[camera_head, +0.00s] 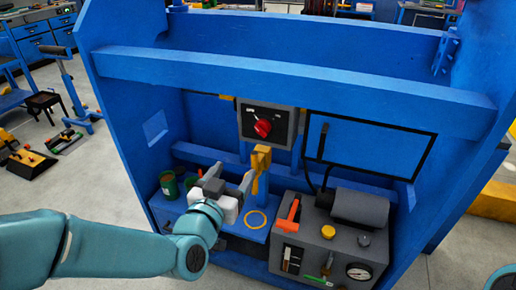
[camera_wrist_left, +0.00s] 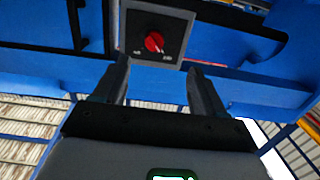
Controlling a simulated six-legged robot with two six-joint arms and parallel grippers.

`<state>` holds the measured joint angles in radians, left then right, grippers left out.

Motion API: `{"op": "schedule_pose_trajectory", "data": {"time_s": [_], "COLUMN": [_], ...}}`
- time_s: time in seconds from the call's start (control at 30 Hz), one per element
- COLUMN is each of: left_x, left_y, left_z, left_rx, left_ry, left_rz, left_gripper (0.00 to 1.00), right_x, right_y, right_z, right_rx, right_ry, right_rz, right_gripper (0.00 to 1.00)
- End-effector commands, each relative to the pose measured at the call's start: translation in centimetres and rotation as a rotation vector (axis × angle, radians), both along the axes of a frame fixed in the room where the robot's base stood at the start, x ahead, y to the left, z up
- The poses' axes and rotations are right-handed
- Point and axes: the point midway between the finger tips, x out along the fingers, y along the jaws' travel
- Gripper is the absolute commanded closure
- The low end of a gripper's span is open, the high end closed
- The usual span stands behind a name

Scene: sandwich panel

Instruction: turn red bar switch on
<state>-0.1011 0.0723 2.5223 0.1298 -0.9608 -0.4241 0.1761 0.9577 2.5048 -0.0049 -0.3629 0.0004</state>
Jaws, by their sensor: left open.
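The red bar switch (camera_head: 262,128) sits on a dark plate with a grey frame (camera_head: 283,115) on the blue back wall. Its bar looks tilted, and small white marks flank it, too small to read. The switch also shows in the left wrist view (camera_wrist_left: 154,42), beyond the fingertips and between their lines. My left gripper (camera_head: 231,178) is open and empty, below and left of the switch and apart from it. Both its fingers show in the left wrist view (camera_wrist_left: 158,75). My right gripper is not in view.
A yellow post (camera_head: 260,165) stands just below the switch, close to the gripper's right. A grey machine (camera_head: 325,240) with an orange lever (camera_head: 289,215) and gauge is at lower right. A green can (camera_head: 169,184) stands left. A blue crossbeam (camera_head: 300,82) runs above the switch.

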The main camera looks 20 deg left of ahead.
Motion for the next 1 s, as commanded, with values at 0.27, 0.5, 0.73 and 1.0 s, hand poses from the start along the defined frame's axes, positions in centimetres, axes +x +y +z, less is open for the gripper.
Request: {"op": "schedule_pose_trajectory", "data": {"time_s": [0.27,0.5,0.73,1.0], "left_x": [0.4,4.8,10.2,14.7], "left_y": [-0.6,-0.8,-1.1,-1.2], "left_z": [1.2,1.2,1.3,1.3], "left_rx": [-0.007,-0.007,-0.008,-0.008], "left_ry": [-0.067,-0.064,-0.064,-0.065], "left_rz": [-0.017,-0.016,-0.016,-0.016], "left_gripper": [0.29,0.29,0.29,0.29], "right_x": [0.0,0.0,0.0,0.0], "right_y": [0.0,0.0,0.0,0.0], "right_z": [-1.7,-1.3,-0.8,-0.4], "right_rx": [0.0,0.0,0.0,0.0], "right_ry": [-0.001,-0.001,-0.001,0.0], "right_rz": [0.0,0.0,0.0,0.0], "right_gripper": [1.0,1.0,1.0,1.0]}}
